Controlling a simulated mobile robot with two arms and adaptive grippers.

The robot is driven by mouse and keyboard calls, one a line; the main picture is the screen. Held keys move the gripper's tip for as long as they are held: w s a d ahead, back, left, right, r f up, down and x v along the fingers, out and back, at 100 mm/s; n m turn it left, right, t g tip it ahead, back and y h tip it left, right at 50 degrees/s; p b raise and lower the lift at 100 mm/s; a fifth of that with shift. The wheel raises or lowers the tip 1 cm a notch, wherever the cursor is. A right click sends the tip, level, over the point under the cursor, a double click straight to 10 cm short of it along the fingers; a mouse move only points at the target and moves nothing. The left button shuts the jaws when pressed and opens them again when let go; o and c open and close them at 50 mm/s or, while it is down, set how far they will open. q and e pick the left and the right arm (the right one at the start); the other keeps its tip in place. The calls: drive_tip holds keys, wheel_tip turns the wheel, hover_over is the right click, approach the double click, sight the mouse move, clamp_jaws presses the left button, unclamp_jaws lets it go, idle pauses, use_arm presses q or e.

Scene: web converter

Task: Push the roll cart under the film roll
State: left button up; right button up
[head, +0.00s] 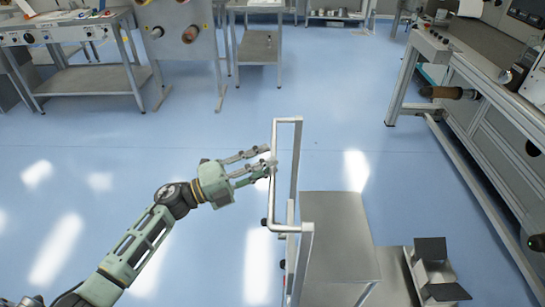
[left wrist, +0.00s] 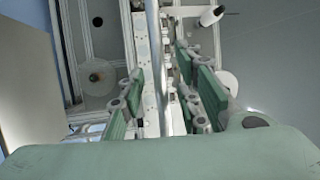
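The roll cart has a silver tube handle (head: 298,160) standing upright and a grey box-like body (head: 338,235) at the lower centre of the head view. My left gripper (head: 268,164) is at the near side of the handle frame, its fingers spread. In the left wrist view, a vertical silver bar (left wrist: 155,55) runs between the two open green fingers (left wrist: 160,100); I cannot tell whether they touch it. My right gripper is not in view.
A long machine (head: 490,130) with a brown cylinder (head: 447,92) stands along the right. A workbench (head: 90,75) and a grey panel with rolls (head: 180,35) stand at the back left. Blue floor beyond the cart is clear.

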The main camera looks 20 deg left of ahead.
use_arm(q)
drive_tip(key=shift+x, duration=1.15)
drive_tip(key=shift+w, duration=0.15)
drive_tip(key=shift+d, duration=0.1)
drive_tip(key=c, duration=0.3)
clamp_jaws()
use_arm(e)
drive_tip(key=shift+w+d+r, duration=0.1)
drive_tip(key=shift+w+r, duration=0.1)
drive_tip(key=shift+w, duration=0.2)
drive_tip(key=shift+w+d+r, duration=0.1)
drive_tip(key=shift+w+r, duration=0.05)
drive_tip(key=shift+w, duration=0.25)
